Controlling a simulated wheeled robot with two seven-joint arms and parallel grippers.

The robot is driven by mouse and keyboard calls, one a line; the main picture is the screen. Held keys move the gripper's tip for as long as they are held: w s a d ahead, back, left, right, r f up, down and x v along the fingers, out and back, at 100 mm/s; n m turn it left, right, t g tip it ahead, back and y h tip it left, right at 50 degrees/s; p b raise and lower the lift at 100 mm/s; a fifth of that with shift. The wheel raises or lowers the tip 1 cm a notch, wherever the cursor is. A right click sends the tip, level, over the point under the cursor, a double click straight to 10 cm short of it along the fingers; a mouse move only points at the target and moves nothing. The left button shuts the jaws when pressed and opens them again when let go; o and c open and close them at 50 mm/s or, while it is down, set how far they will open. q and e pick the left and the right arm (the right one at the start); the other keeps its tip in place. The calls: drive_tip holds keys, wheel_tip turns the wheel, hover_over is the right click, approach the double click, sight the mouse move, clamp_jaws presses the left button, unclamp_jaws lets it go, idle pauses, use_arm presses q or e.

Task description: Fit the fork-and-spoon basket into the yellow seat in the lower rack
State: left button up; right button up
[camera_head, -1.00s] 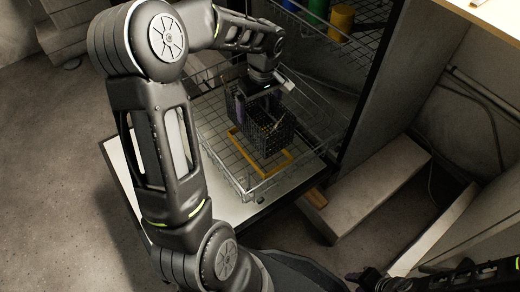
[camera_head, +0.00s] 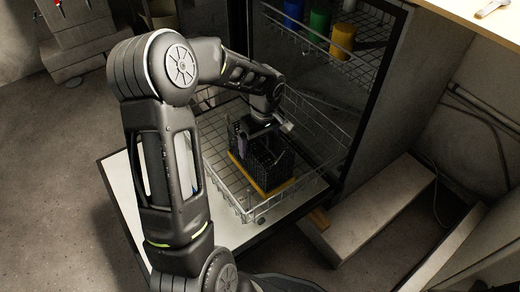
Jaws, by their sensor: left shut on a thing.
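The dark mesh fork-and-spoon basket (camera_head: 264,160) is upright over the lower rack (camera_head: 222,180) on the lowered door. My right gripper is out of view.
The upper rack holds a blue cup (camera_head: 293,12), a green cup (camera_head: 319,20) and a yellow cup (camera_head: 342,38). The rack's wire walls surround the basket. The pale door (camera_head: 235,232) lies beneath. A pale block (camera_head: 370,210) lies on the floor at right.

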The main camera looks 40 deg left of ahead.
use_arm(q)
drive_tip(key=shift+f, duration=1.15)
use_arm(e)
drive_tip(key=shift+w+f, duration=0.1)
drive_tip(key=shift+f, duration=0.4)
use_arm(q)
drive_tip(key=shift+f+b, duration=0.15)
drive_tip(key=shift+b, duration=0.15)
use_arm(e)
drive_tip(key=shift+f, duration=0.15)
use_arm(q)
drive_tip(key=o, duration=1.2)
drive_tip(key=shift+r, duration=0.3)
drive_tip(key=r+p, duration=0.1)
drive_tip(key=r, duration=0.3)
drive_tip(key=d+r+p, duration=0.1)
drive_tip(key=r+p, duration=0.1)
drive_tip(key=r, duration=0.1)
drive_tip(key=r+p, duration=0.1)
drive_tip(key=r, duration=0.3)
drive_tip(key=shift+s+d+r, duration=0.2)
drive_tip(key=shift+r, duration=0.1)
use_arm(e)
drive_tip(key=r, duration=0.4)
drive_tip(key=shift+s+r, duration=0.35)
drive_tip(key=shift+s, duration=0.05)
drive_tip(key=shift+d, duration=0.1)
